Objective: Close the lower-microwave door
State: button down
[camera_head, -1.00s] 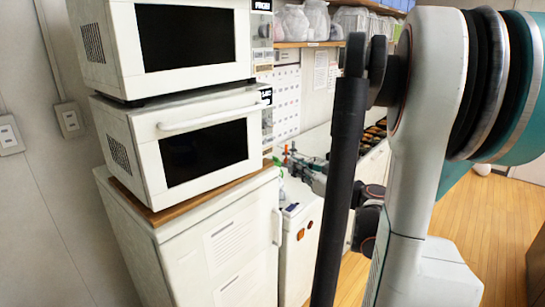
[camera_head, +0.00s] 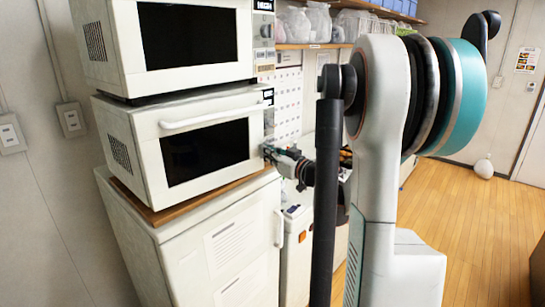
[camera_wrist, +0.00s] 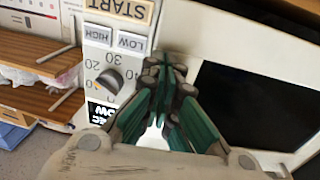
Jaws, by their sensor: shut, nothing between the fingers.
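The white lower microwave (camera_head: 140,140) stands on a wooden board on a cabinet. Its door (camera_head: 237,112) has a dark window (camera_head: 205,152) and a long white handle (camera_head: 215,112) near the top. The door looks shut or nearly shut; I cannot tell whether a small gap remains. My gripper (camera_head: 266,151) is at the right edge of the microwave's front. In the wrist view, my gripper (camera_wrist: 168,68) is shut and empty, its tips between the control panel (camera_wrist: 90,60) and the dark window. I cannot tell whether the tips touch the front.
The upper microwave (camera_head: 105,45) sits directly above. A white cabinet (camera_head: 185,250) is below, with a white bin-like unit (camera_head: 296,255) to its right. Shelves with bags (camera_head: 310,20) are behind. Wooden floor (camera_head: 475,235) is free at right.

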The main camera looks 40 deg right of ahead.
aim_at(258, 147)
jog(key=shift+w, duration=0.1)
jog(key=w+y, duration=0.1)
jog(key=w, duration=0.1)
jog(key=w+n+y, duration=0.1)
jog(key=w, duration=0.1)
jog(key=shift+w+d+b, duration=0.2)
jog(key=shift+w+b, duration=0.15)
jog(key=shift+w, duration=0.05)
jog(key=shift+w+r+n, duration=0.1)
jog(key=shift+r+n, duration=0.05)
jog(key=shift+n, duration=0.15)
